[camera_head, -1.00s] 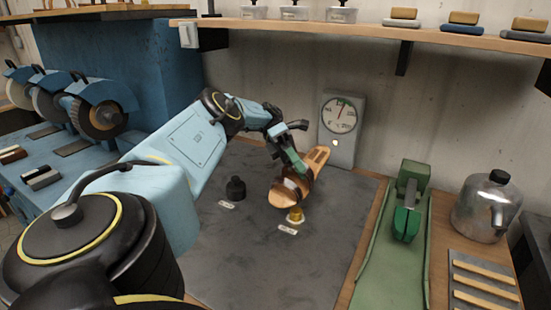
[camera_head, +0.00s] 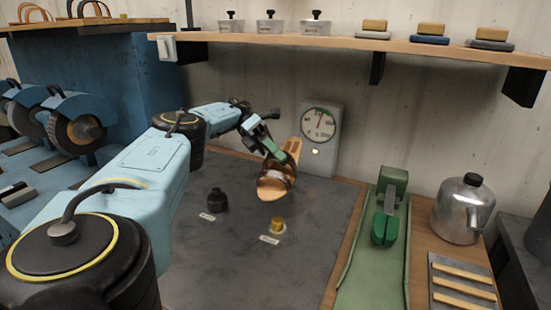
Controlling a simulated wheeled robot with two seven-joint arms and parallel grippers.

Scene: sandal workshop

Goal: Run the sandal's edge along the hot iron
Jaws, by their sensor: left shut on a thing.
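A tan sandal (camera_head: 271,191) is held in my left gripper (camera_head: 274,154), which is shut on it. The sandal is tilted, its rounded end pointing down toward the front and its other end up toward the dial. It hangs above a dark grey worktop (camera_head: 310,235). A small brass-coloured piece (camera_head: 277,225) with a label stands just in front of and below the sandal, apart from it in the picture. A black knob-like piece (camera_head: 217,201) with a label stands to the left. I cannot tell which piece is the hot iron. My right gripper is not in view.
A round dial (camera_head: 318,124) stands at the wall behind the sandal. A green tool (camera_head: 390,208) rests on a green mat at right, beside a metal canister (camera_head: 462,210). A shelf (camera_head: 350,45) overhangs the back. Grinding wheels (camera_head: 82,131) stand at left. The front worktop is clear.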

